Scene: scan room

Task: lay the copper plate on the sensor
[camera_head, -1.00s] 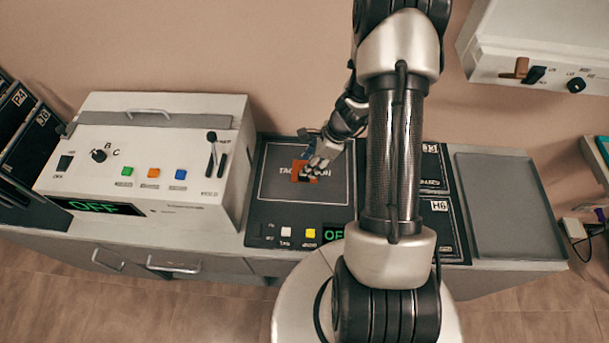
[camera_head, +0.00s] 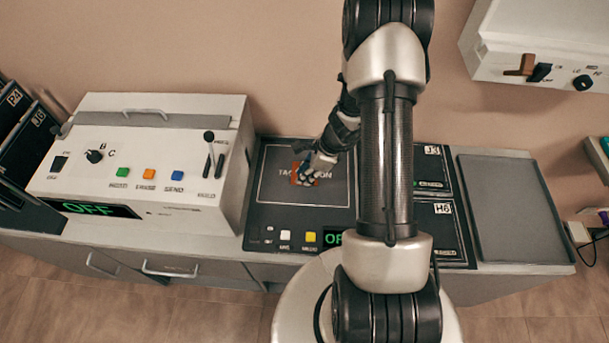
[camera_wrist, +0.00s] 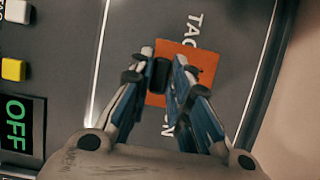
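The copper plate (camera_wrist: 200,62) is a flat orange-brown square with a dark knob (camera_wrist: 160,74) on top. It lies level over the middle of the black sensor panel (camera_head: 330,195), covering part of the panel's printed word. I cannot tell whether it rests on the surface or hangs just above it. My gripper (camera_wrist: 163,56) points down at the plate, its two fingers close on either side of the knob, and appears shut on it. In the head view my gripper (camera_head: 307,172) hides part of the plate (camera_head: 296,178).
A white console (camera_head: 150,150) with buttons and a green OFF display stands left of the sensor. White and yellow buttons (camera_head: 310,237) and another OFF display sit on the sensor's front edge. Black panels marked J3 (camera_head: 430,165) and H6 (camera_head: 440,225) and a bare grey tray (camera_head: 515,210) lie to the right.

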